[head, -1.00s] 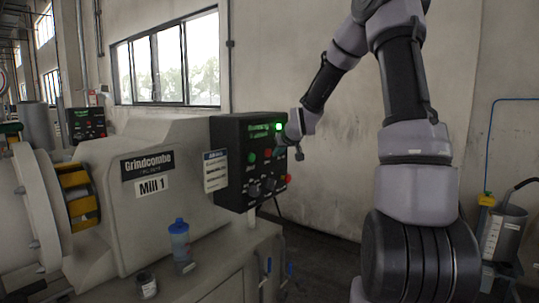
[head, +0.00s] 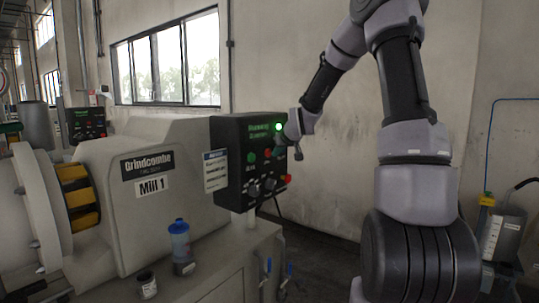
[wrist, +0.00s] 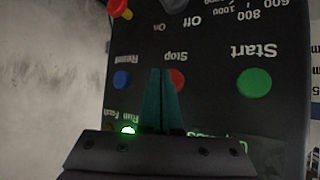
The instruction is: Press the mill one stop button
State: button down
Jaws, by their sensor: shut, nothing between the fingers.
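The black control box (head: 225,178) stands on the machine labelled Mill 1 (head: 153,187). Its red Stop button (head: 267,153) shows beside my gripper (head: 280,151). In the wrist view, which shows the lettering upside down, the Stop button (wrist: 179,80) is partly hidden behind my gripper's fingertips (wrist: 163,72). The fingers are together and empty, in front of the button and slightly to its left. I cannot tell whether they touch it. The green Start button (wrist: 255,82) is to the right. A green lamp (wrist: 127,129) is lit.
A blue button (wrist: 121,79) and a red knob with a yellow collar (wrist: 120,9) share the panel. A blue bottle (head: 180,240) and a small pot (head: 147,284) stand on the machine's ledge. Another control box (head: 86,123) is further back.

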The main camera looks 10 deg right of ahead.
jog(key=shift+w+a, duration=0.15)
jog(key=shift+w, duration=0.05)
jog(key=shift+w+a, duration=0.35)
dwell(0.8)
jog(key=shift+d, duration=0.1)
jog(key=shift+s+d, duration=0.5)
jog(key=shift+s, duration=0.15)
jog(key=s+d, duration=0.1)
jog(key=s, duration=0.1)
jog(key=s+d, duration=0.2)
dwell(0.6)
jog(key=shift+r, duration=0.1)
dwell(0.4)
